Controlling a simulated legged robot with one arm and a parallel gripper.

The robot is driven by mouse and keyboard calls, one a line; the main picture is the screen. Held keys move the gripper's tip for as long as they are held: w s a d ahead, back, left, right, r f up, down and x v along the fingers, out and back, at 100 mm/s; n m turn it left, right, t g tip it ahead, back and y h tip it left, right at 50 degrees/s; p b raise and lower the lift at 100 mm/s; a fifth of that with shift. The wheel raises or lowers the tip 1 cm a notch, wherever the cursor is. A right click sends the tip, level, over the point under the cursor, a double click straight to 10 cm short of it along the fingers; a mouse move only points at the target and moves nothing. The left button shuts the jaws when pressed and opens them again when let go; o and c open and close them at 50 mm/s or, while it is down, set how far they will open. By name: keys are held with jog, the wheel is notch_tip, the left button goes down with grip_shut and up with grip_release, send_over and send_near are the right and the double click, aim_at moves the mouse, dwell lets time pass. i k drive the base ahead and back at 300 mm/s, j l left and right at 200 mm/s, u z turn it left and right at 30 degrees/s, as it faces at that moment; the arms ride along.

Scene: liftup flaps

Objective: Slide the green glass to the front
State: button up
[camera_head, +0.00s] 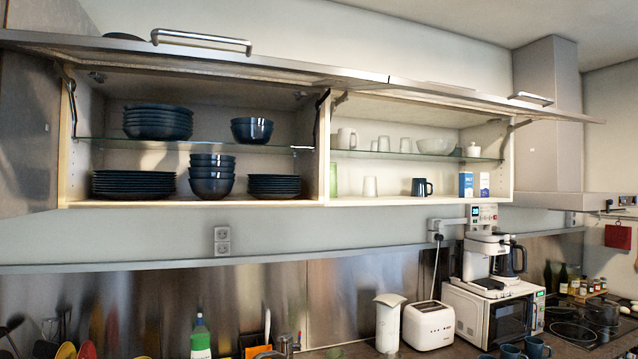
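The green glass (333,179) stands on the bottom board of the right wall cabinet, close to its left side wall. It is upright and looks pale green and see-through. A clear glass (370,186) stands to its right, a short gap away. The flap (470,98) of this right cabinet is lifted up. My gripper is not in view.
A dark blue mug (421,187) and small cartons (466,184) stand further right on the same board. A glass shelf (410,156) above holds cups and a bowl. The left cabinet's lifted flap (200,53) juts out. A toaster (428,325) and coffee machine (487,258) stand below.

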aim_at(333, 178)
jog(key=i+l, duration=0.8)
jog(key=i+l+u, duration=0.1)
jog(key=i+l, duration=0.65)
